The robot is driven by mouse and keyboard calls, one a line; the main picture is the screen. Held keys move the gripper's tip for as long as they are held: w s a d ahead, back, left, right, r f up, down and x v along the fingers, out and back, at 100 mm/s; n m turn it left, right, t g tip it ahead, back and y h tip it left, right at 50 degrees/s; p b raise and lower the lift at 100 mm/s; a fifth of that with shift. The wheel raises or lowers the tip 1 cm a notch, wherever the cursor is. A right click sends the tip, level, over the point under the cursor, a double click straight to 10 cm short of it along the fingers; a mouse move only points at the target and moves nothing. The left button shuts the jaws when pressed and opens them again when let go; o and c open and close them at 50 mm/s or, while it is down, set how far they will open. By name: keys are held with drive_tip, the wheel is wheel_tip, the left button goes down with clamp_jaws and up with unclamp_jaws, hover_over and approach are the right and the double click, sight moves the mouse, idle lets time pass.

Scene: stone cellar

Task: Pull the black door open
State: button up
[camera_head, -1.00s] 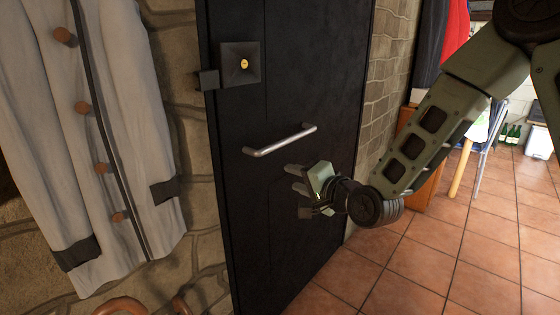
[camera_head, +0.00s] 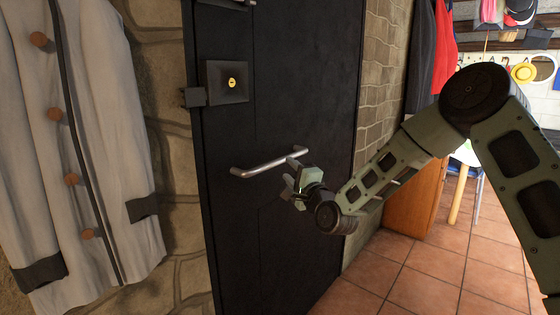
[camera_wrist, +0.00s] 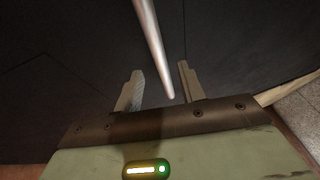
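The black door (camera_head: 285,90) fills the middle of the head view. A silver bar handle (camera_head: 262,166) is fixed across it, tilted in the picture. A square black lock box with a yellow keyhole (camera_head: 232,82) sits above the handle. My gripper (camera_head: 291,172) is at the right end of the handle, and its fingers are apart. In the wrist view the handle (camera_wrist: 152,45) runs down to the gap between the open fingers (camera_wrist: 160,72). I cannot tell if either finger touches it. Whether the door is fully closed is not clear.
A light coat (camera_head: 70,150) with brown buttons hangs on the stone wall (camera_head: 165,70) at left. Dark and red garments (camera_head: 440,50) hang at right, above an orange-brown cabinet (camera_head: 412,205). Tiled floor (camera_head: 450,260) lies open at lower right.

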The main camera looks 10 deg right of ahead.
sight(282, 162)
drive_tip(key=x, duration=0.7)
drive_tip(key=shift+s, duration=0.1)
clamp_jaws()
